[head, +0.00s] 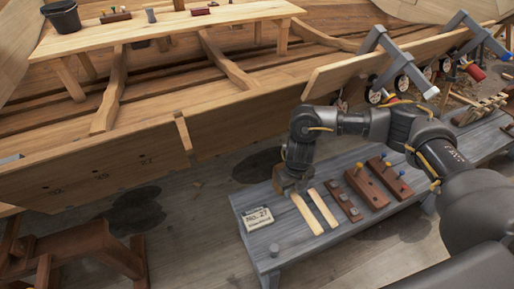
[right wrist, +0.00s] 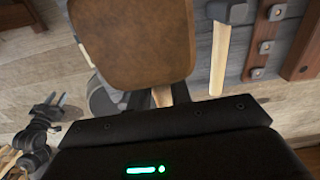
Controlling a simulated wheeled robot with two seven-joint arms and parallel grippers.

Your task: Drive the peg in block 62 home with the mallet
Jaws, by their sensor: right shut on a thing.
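The mallet shows in the right wrist view as a large brown head (right wrist: 132,42) with a bit of pale handle below it. In the head view its pale handle (head: 306,214) slants over the grey bench. My right gripper (head: 287,186) is shut on the mallet near its head end, low by the bench's left part; the fingers are mostly hidden. No number is readable, so I cannot tell which is block 62.
A hammer (right wrist: 220,58) lies right of the mallet, then a dark strip (head: 340,199) with metal squares. A sign (head: 257,219) and a small grey cylinder (head: 274,249) are on the bench's left end. The planked hull with clamps rises behind.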

